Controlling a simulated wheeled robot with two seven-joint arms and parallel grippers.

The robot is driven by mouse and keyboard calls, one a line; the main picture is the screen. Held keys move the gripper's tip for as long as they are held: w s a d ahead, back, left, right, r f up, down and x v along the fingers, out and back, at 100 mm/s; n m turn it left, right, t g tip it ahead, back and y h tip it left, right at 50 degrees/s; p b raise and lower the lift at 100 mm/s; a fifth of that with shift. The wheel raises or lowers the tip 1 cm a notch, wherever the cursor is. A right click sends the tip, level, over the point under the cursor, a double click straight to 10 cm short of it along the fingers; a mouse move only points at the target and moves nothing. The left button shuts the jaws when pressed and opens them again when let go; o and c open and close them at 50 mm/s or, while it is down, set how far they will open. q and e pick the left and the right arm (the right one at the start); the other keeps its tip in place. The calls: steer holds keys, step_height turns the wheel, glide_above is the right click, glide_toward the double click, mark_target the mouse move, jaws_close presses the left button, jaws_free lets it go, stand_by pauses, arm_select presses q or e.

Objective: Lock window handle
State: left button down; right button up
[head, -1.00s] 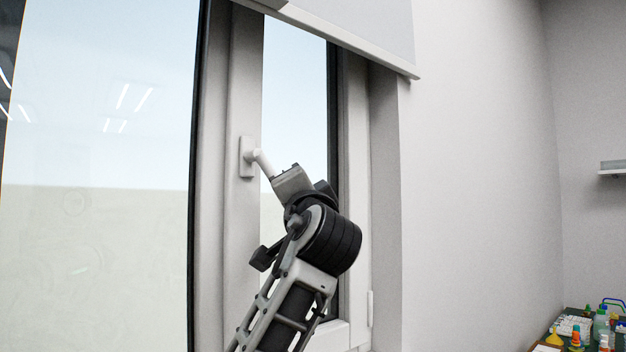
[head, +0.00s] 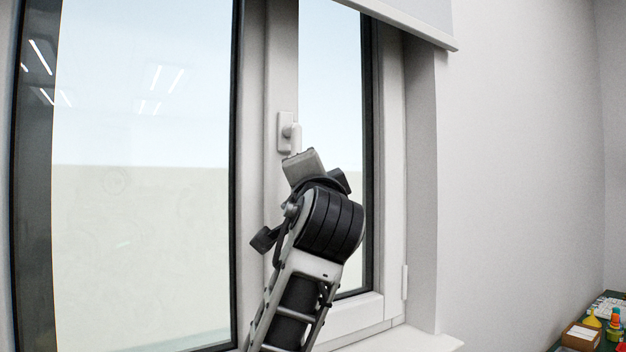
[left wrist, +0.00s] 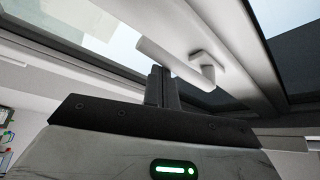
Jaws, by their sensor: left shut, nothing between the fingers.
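The white window handle (head: 297,138) is on its plate (head: 282,132) on the light window frame. Its lever points nearly straight down, its lower end hidden behind my left gripper in the head view. The handle also shows in the left wrist view (left wrist: 178,62), its bar passing just beyond the fingers. My left gripper (left wrist: 160,72) is shut and empty, its fingertips close beside the lever. I cannot tell whether they touch it. In the head view the fingers are hidden by the gripper body. My right gripper is not in view.
A large glass pane (head: 145,200) lies left of the handle. A roller blind (head: 415,15) hangs above at the right. The wall (head: 525,180) right of the window is bare. A green table with a cardboard box (head: 580,337) and bottles stands at the lower right.

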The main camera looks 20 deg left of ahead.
arm_select(q)
steer(key=shift+a, duration=0.1)
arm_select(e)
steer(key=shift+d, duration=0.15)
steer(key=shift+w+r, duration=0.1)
arm_select(q)
steer(key=w+d+p, duration=0.1)
steer(key=w+d, duration=0.2)
steer(key=s+d+b, duration=0.2)
steer(key=s+d, duration=0.2)
steer(key=s, duration=0.5)
steer(key=shift+d, duration=0.3)
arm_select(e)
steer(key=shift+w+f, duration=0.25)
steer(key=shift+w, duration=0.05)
